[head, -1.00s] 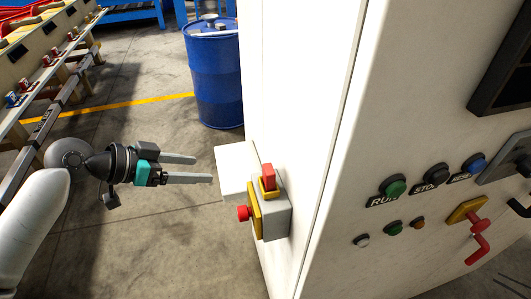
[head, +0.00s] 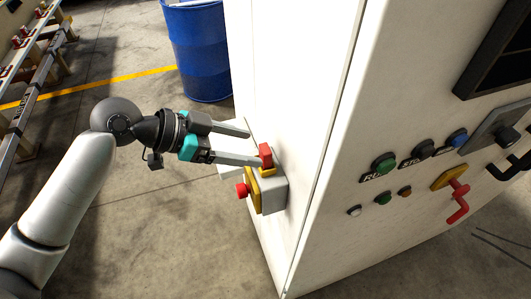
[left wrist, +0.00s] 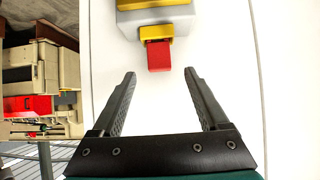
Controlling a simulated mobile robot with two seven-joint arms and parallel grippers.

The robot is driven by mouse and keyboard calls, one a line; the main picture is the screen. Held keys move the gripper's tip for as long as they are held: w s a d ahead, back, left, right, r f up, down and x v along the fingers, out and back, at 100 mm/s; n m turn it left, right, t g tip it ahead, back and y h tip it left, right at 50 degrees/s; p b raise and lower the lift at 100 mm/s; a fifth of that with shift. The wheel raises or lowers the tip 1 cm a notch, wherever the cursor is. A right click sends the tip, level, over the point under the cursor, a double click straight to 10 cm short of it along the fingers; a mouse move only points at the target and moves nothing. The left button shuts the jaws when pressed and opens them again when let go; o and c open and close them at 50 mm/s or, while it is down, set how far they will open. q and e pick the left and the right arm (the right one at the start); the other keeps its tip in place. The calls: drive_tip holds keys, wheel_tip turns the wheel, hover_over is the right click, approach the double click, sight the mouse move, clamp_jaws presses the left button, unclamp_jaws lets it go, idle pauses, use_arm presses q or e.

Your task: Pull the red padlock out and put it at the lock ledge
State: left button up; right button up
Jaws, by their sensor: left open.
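The red padlock (head: 266,153) is a small red block standing in a yellow holder on top of a grey switch box (head: 272,196) on the white cabinet's side. It also shows in the left wrist view (left wrist: 159,58), just beyond the fingertips and centred between their lines. My left gripper (head: 255,147) is open and empty, its fingers pointing at the padlock; in the head view the lower fingertip overlaps the padlock's edge. Whether they touch is unclear. A white ledge (head: 229,172), probably the lock ledge, juts from the cabinet behind the box, partly hidden by the fingers. My right gripper is not in view.
A red push button (head: 241,189) sticks out from the switch box's yellow plate. The cabinet front carries buttons and a red handle (head: 458,203). A blue drum (head: 200,55) stands behind on the floor. The floor left of the cabinet is open.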

sight(261, 149)
use_arm(q)
drive_tip(key=shift+p+x, duration=0.65)
drive_tip(key=shift+x, duration=2.15)
clamp_jaws()
drive_tip(key=shift+r, duration=0.1)
